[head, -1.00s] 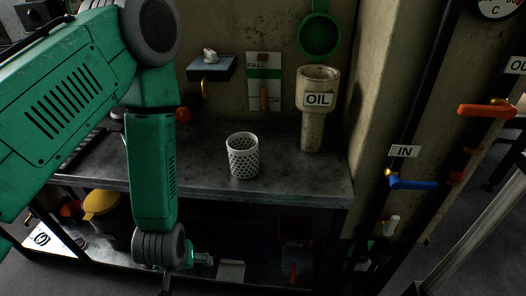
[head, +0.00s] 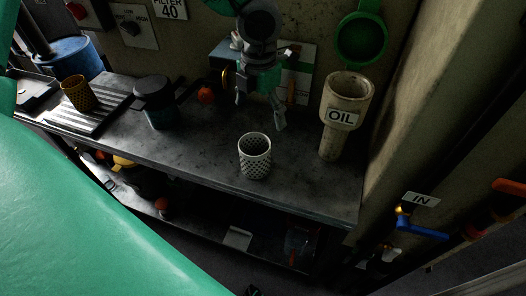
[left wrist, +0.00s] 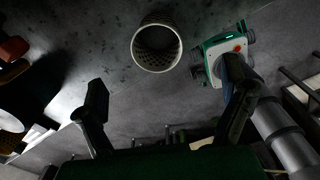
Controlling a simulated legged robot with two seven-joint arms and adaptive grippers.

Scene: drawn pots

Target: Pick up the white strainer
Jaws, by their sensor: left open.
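The white strainer (head: 254,157), a perforated cup, stands upright on the dark workbench (head: 200,150) near its front edge. My left gripper (head: 260,112) hangs over the bench, just behind and above the strainer in the head view. Its fingers point down, spread apart and empty. In the left wrist view the strainer (left wrist: 157,45) shows its round open mouth, beyond the two open fingers (left wrist: 165,103) and apart from them. My right gripper is not in view.
A tall beige OIL funnel (head: 343,115) stands right of the strainer. A green strainer (head: 361,38) hangs on the wall. A dark-lidded jar (head: 156,103) and a yellow perforated cup (head: 78,93) stand to the left. Bare bench surrounds the strainer.

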